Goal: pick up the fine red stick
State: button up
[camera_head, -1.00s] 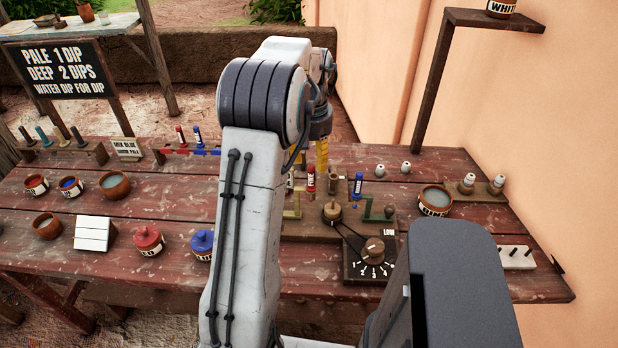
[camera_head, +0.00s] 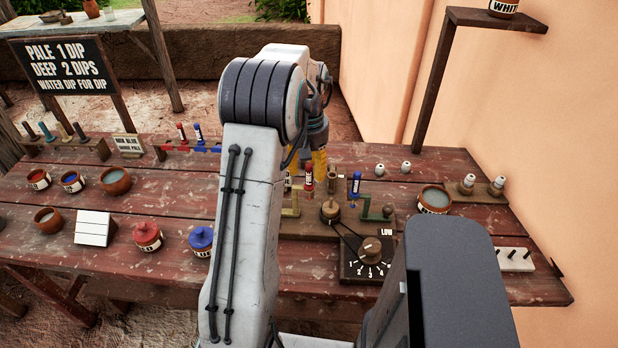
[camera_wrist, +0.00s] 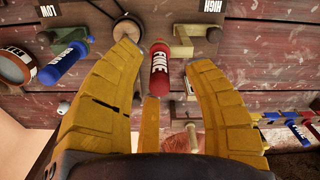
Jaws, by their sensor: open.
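There is a gap on both sides, and the fingers are open. In the head view the red stick (camera_head: 307,178) stands at the wooden stand on the bench. My gripper (camera_head: 319,162) is just behind and above it there, partly hidden by my arm. A blue stick (camera_wrist: 66,62) is outside the left finger in the wrist view; the blue stick (camera_head: 355,184) also shows in the head view.
A dial (camera_head: 369,247) sits in front of the stand, and a bowl (camera_head: 434,199) is to its right. Another red stick (camera_head: 181,132) and blue stick (camera_head: 198,133) stand on a rack further back left. Lidded red (camera_head: 148,236) and blue (camera_head: 201,240) pots stand front left.

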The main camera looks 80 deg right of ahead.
aim_at(309, 185)
jog(key=shift+f, duration=2)
jog(key=shift+o, duration=0.3)
grip_shut()
